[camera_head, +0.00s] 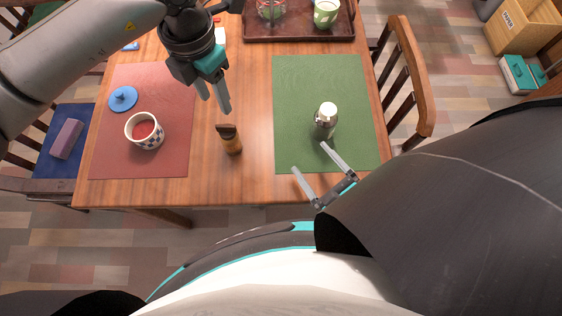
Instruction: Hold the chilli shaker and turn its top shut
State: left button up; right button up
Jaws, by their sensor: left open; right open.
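Two small containers stand on the table, and I cannot tell for sure which is the chilli shaker. One is an amber shaker (232,145) with a dark brown top (226,130), upright on bare wood between the two mats. The other is a dark metallic bottle (325,123) with a white top, upright on the green mat. My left gripper (214,98) is open and empty, above and beyond the amber shaker. My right gripper (310,158) is open and empty at the near edge of the green mat, on the near side of the metallic bottle. Neither touches a container.
The red mat (135,85) holds a checked cup (145,130) with red contents and a blue lid-like disc (123,98). The green mat (318,85) is otherwise clear. A brown tray (297,32) with cups stands at the back. Chairs flank the table.

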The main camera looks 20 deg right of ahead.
aim_at(237, 148)
jog(key=a+y, duration=0.1)
jog(key=a, duration=0.2)
jog(key=a+r+m+y, duration=0.1)
jog(key=a, duration=0.2)
jog(key=a+g+y, duration=0.1)
jog(key=a, duration=0.2)
jog(key=shift+a+r, duration=0.2)
jog(key=shift+w+a+m+y, duration=0.1)
jog(key=shift+a+m+y, duration=0.2)
jog(key=shift+y, duration=0.1)
jog(key=x, duration=1.4)
jog(key=shift+w+f, duration=0.25)
jog(key=shift+w, duration=0.1)
jog(key=shift+c, duration=0.2)
